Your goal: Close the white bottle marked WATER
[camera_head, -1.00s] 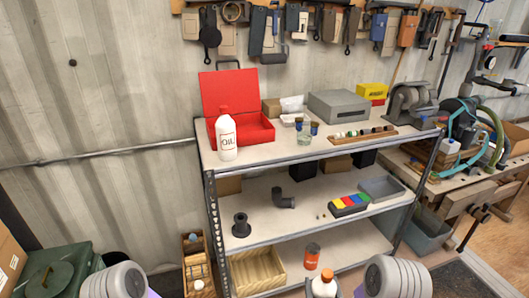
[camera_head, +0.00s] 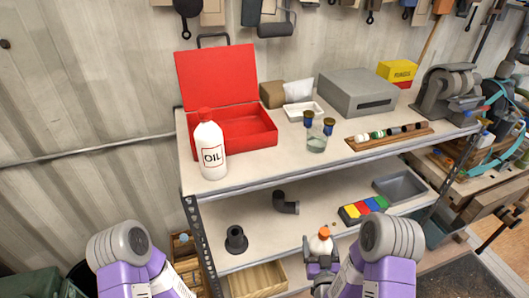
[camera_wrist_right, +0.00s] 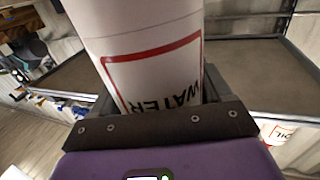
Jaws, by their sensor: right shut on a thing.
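The white bottle marked WATER (camera_wrist_right: 150,60) is in my right gripper (camera_wrist_right: 155,105), whose jaws are shut on it. Its red-framed label reads upside down in the right wrist view. In the head view this white bottle (camera_head: 321,246) has an orange top and is upright, in front of the shelf unit. Whether the orange top is fully shut is too small to tell. My right gripper also shows in the head view (camera_head: 321,264). My left arm shows at the lower left of the head view, but its jaws are out of sight.
A white OIL bottle (camera_head: 210,148) with a red cap stands on the top shelf before an open red toolbox (camera_head: 250,128). A glass jar (camera_head: 316,143), a wooden rack (camera_head: 388,138) and a grey box (camera_head: 356,95) are further right. The middle shelf has bare room.

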